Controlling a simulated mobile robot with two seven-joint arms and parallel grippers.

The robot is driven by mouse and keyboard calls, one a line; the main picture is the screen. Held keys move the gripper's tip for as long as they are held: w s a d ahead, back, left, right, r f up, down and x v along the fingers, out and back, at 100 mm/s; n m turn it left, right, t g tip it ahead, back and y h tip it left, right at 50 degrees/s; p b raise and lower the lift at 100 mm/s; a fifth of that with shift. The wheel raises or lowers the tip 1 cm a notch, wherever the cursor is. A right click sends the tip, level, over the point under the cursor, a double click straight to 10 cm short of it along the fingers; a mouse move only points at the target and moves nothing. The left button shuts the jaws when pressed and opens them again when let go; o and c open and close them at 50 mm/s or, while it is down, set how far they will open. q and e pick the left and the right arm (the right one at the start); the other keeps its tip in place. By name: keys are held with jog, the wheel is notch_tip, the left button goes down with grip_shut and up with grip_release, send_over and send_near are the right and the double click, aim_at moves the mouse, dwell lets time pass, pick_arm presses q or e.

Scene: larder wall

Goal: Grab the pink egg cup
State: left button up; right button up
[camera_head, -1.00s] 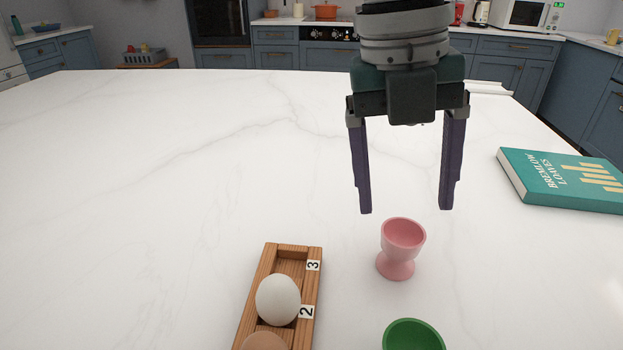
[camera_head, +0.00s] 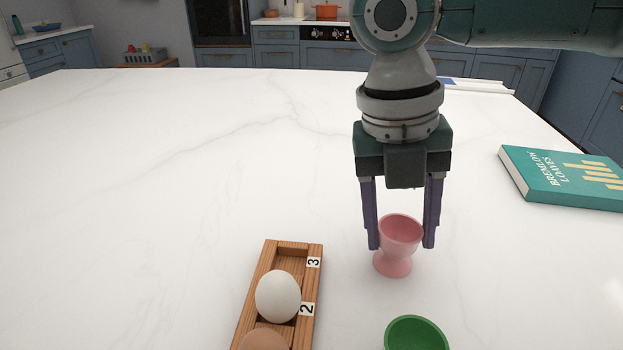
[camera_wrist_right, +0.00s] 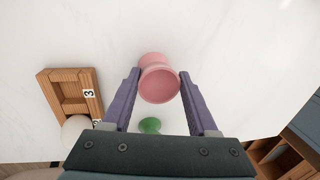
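The pink egg cup (camera_head: 397,245) stands upright on the white worktop, right of the wooden egg rack. It also shows in the right wrist view (camera_wrist_right: 159,82), between the fingertips. My right gripper (camera_head: 401,246) points down with one purple finger on each side of the cup's bowl. It is open, with what look like narrow gaps to the cup. The right wrist view also shows the fingers (camera_wrist_right: 160,74) on both sides of the cup. My left gripper is not in view.
A green cup (camera_head: 416,335) stands in front of the pink one. The wooden rack (camera_head: 291,248) at left holds a white egg (camera_head: 278,296) and a brown egg (camera_head: 264,340). A teal book (camera_head: 570,178) lies at right. The worktop behind and left is clear.

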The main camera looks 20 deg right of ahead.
grip_shut()
jog(key=shift+r, duration=0.1)
